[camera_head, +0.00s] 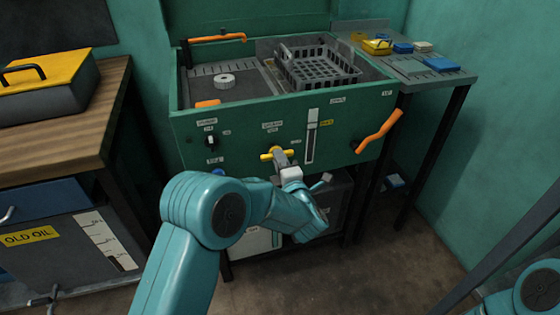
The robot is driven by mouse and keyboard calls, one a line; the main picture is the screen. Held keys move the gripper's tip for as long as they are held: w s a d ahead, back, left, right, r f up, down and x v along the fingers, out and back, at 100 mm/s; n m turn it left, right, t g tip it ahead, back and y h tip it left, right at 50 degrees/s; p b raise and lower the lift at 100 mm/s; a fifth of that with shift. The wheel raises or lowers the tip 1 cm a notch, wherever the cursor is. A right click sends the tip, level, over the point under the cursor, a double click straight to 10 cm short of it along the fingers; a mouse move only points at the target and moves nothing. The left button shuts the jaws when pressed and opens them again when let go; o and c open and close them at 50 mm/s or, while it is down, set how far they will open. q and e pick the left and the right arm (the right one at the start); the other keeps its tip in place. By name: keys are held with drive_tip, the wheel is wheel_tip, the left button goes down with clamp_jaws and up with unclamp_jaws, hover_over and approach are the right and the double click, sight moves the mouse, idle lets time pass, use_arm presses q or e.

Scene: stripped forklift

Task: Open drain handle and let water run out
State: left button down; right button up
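A green wash tank (240,125) stands on a dark frame in the middle. A yellow cross handle (268,155) sits on a grey fitting low on its front panel, under small labels I cannot read. An orange bent handle (381,130) sticks out at the panel's right end. I cannot tell from the labels which one is the drain handle. My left gripper (306,179) is just below and right of the yellow handle, its pale fingers apart and nothing seen between them. Contact with the fitting cannot be told. No running water shows. My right gripper is out of view; only part of that arm shows at lower right.
A grey basket (318,66) sits in the tank, and an orange spout (218,38) is at its back. A side shelf (420,68) holds small blue and yellow items. A wooden bench (62,135) stands left, above an old oil container (70,255). Floor at right is mostly clear.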

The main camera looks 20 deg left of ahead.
use_arm(q)
drive_tip(key=shift+m, duration=0.3)
drive_tip(key=shift+f+m+p, duration=0.1)
drive_tip(key=shift+m+p, duration=1.2)
drive_tip(key=shift+m, duration=7.3)
drive_tip(key=c, duration=1.1)
unclamp_jaws()
drive_tip(key=shift+s+d, duration=0.1)
